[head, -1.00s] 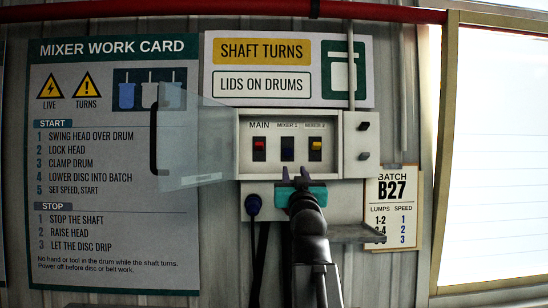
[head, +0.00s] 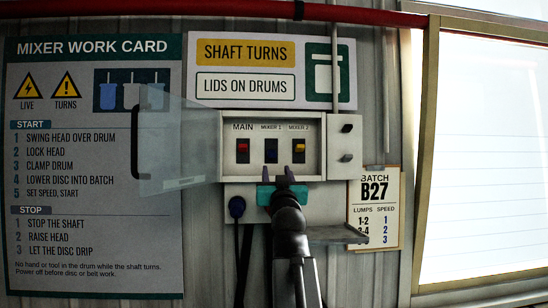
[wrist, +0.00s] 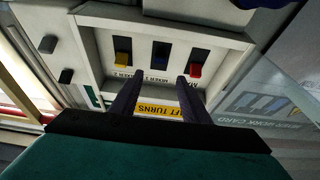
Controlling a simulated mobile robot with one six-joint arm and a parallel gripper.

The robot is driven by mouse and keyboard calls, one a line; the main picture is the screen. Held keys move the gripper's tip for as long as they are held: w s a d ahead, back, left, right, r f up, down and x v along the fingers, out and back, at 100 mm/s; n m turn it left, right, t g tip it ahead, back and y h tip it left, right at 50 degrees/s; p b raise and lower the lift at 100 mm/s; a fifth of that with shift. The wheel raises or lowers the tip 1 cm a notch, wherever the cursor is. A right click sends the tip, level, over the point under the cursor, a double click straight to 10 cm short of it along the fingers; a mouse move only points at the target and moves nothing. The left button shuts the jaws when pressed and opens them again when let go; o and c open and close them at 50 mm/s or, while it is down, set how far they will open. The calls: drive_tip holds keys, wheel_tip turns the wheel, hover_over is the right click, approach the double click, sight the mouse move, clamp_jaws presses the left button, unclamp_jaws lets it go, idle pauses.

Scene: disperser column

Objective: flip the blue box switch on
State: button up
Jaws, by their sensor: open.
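The blue switch (head: 271,154) is the middle one of three in the white switch box (head: 312,146), under the label MIXER 1. Its blue lever sits lower in its slot than the red and yellow levers beside it. It also shows in the wrist view (wrist: 160,50), which is upside down. My gripper (head: 278,172) is open and empty, just below the switches in the head view. In the wrist view its dark fingers (wrist: 160,77) point at the box, one on each side of the blue switch's line. I see no contact with the lever.
The red switch (head: 243,147) is left and the yellow switch (head: 299,148) right of the blue one. A clear cover (head: 180,145) stands open at the box's left. Dark knobs (head: 346,143) are at its right, and a grey shelf (head: 337,234) juts out below.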

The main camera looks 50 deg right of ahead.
sight(272, 155)
drive_tip(key=shift+p+x, duration=2.4)
drive_tip(key=shift+x, duration=3.45)
drive_tip(key=shift+c, duration=0.2)
drive_tip(key=c, duration=1)
